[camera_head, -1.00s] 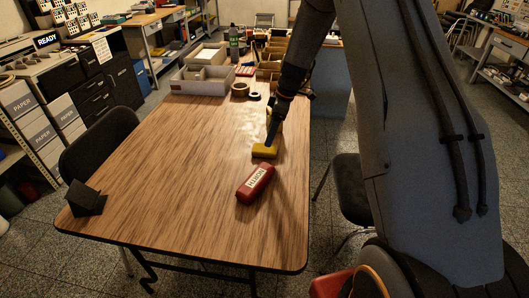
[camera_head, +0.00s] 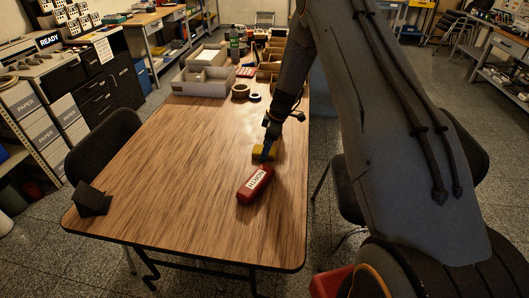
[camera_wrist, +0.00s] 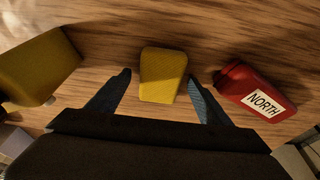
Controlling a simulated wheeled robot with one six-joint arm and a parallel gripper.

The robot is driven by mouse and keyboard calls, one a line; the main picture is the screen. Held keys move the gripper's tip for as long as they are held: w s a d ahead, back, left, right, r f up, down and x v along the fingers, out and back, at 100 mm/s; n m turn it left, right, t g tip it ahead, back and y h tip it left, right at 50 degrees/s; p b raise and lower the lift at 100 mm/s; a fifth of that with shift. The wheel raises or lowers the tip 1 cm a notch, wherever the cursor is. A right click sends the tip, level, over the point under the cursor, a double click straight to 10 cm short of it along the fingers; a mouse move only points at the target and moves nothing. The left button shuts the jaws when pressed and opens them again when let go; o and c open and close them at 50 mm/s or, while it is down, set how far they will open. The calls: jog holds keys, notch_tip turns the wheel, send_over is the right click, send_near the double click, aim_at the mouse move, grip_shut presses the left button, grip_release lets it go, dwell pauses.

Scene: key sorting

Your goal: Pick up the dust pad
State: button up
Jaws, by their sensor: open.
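A yellow pad, which I take for the dust pad (camera_head: 257,154), lies on the wooden table just beyond a red case in the head view. My gripper (camera_head: 266,154) is down at it and partly hides it. In the wrist view the pad (camera_wrist: 163,75) sits between the two spread fingertips of my gripper (camera_wrist: 160,83), with gaps on both sides. The gripper is open and holds nothing.
The red case marked NORTH (camera_head: 255,184) lies close beside the right finger (camera_wrist: 255,90). A larger yellow object (camera_wrist: 38,65) is at the wrist view's left edge. A dark folded object (camera_head: 90,199) lies at the table's left corner. Grey trays (camera_head: 203,88) stand far back.

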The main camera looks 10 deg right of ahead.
jog(key=c, duration=1.2)
jog(key=shift+r, duration=0.15)
notch_tip(320, 180, up, 10)
jog(key=b, duration=0.3)
